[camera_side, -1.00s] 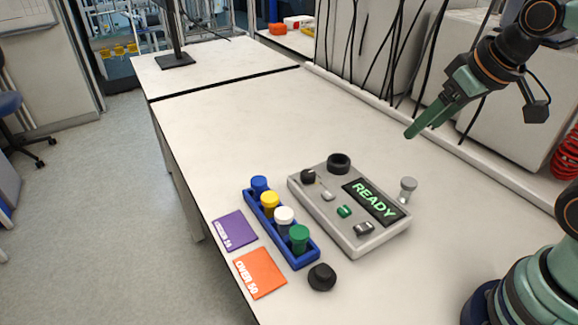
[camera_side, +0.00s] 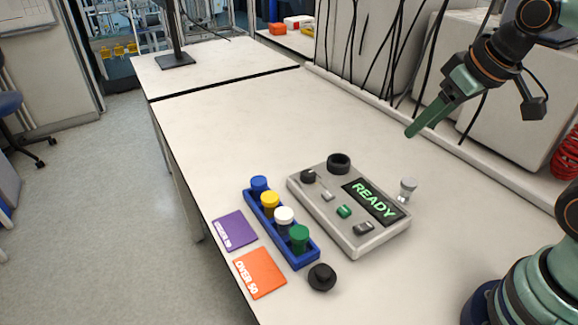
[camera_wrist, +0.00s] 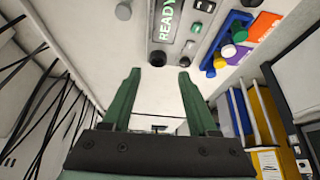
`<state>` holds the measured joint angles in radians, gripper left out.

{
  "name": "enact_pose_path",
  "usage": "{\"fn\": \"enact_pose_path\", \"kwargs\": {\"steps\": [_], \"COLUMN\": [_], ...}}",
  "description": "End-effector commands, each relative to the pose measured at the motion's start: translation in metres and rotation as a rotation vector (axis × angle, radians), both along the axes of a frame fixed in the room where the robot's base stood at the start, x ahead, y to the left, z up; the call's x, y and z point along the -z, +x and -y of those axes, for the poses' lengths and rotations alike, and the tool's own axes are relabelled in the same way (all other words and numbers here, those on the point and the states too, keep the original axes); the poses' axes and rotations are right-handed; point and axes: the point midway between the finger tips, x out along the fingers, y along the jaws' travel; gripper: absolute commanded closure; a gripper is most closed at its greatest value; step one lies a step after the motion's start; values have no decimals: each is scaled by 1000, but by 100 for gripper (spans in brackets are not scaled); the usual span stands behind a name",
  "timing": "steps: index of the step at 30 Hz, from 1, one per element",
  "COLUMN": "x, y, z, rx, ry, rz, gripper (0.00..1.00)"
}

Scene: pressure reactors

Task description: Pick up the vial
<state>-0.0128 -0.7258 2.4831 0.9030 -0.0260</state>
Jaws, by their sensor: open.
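A small clear vial with a grey cap (camera_side: 408,188) stands upright on the table, just right of the grey READY box (camera_side: 360,238). In the wrist view, a small grey round shape that looks like its cap (camera_wrist: 123,11) shows near the top edge. My gripper (camera_side: 413,134) is in the air, farther back than the vial and above table height. In the wrist view its two green fingers (camera_wrist: 160,74) are apart with nothing between them.
A blue rack (camera_side: 306,262) holds several vials with blue, yellow, white and green caps. Purple (camera_side: 235,231) and orange (camera_side: 260,273) cards lie left of it. A black knob-like piece (camera_side: 321,278) sits nearby. Black cables (camera_side: 398,55) hang at the back.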

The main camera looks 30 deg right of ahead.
Motion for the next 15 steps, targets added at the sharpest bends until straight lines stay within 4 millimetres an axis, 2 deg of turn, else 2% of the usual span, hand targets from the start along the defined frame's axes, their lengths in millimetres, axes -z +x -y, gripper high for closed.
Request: {"fn": "enact_pose_path", "kwargs": {"steps": [5, 11, 15], "x": [3, 17, 35], "y": [18, 44, 58], "z": [-27, -78, -118], "rx": [-233, -633, -920], "ry": [-73, -187, -260], "rz": [-78, -185, -250], "gripper": [40, 40, 40]}}
